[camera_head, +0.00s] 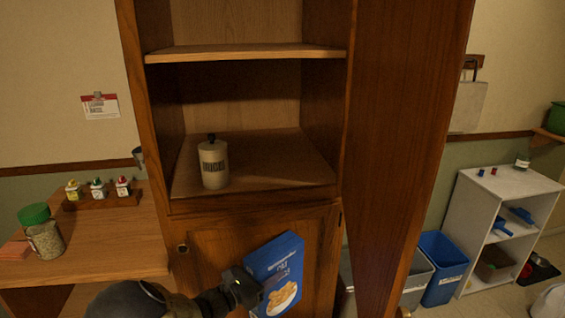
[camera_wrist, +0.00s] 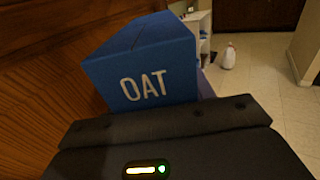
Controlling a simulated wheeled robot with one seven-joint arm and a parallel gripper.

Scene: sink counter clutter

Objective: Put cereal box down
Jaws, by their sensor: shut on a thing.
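A blue cereal box (camera_head: 280,262) with a picture of a bowl on its front is at the lower middle of the head view, in front of the lower cabinet door. It stands nearly upright, tilted a little. My gripper (camera_head: 262,290) comes from the lower left and is shut on the box. In the wrist view the blue box (camera_wrist: 150,70) shows the word OAT beyond the dark gripper body. The fingertips are hidden there. The box's lower end is cut off by the head view's edge.
An open wooden cabinet shelf (camera_head: 285,172) holds one white canister (camera_head: 213,163) at its left, with bare room to the right. An open door (camera_head: 410,150) stands at the right. A wooden counter (camera_head: 100,245) with a green-lidded jar (camera_head: 43,235) is at left. Bins (camera_head: 440,270) stand at right.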

